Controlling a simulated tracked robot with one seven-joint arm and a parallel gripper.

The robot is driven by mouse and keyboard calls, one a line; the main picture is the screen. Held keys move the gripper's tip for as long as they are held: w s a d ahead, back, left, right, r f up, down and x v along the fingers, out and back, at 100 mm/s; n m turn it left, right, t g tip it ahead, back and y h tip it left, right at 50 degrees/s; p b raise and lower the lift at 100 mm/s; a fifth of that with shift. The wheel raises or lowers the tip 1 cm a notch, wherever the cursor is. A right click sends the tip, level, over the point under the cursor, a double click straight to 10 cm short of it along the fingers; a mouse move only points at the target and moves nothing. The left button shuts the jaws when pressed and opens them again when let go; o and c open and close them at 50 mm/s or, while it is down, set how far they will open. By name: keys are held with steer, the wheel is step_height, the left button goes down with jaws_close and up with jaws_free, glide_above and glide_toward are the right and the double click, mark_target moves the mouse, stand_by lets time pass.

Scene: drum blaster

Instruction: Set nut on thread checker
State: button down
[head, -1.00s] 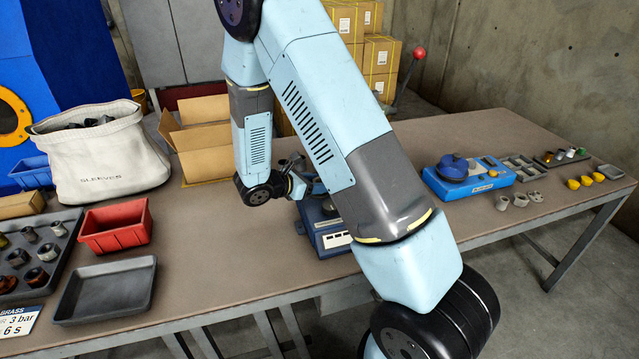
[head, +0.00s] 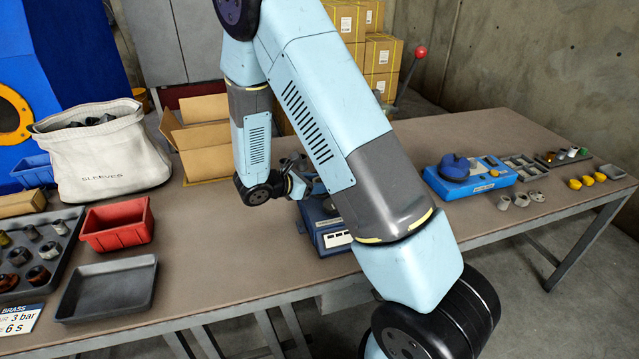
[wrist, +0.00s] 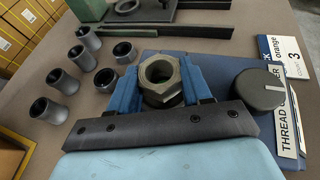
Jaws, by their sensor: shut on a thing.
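A grey hex nut (wrist: 160,72) sits between the two blue fingers of my gripper (wrist: 162,84) in the wrist view. The fingers are shut on it. Another grey part shows just under the nut, and I cannot tell whether the two touch. The thread checker (wrist: 218,72) is the blue unit below and to the right, with a dark round knob (wrist: 258,88) and a label along its right side. In the head view the checker (head: 325,232) stands near the table's front edge, partly hidden by my arm. My gripper (head: 306,187) is over it, and the nut is hidden there.
Several grey sleeves (wrist: 70,75) stand left of the gripper in the wrist view. In the head view, a red bin (head: 117,226), a grey tray (head: 108,288) and a canvas bag (head: 100,160) are left. Another blue device (head: 470,180) stands right. Table between is mostly clear.

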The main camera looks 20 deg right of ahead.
steer(key=shift+f, duration=0.2)
stand_by(0.4)
steer(key=shift+r, duration=0.8)
stand_by(2.8)
steer(key=shift+f, duration=0.8)
stand_by(0.8)
steer(key=c, duration=0.8)
jaws_free()
steer(key=shift+v, duration=5.5)
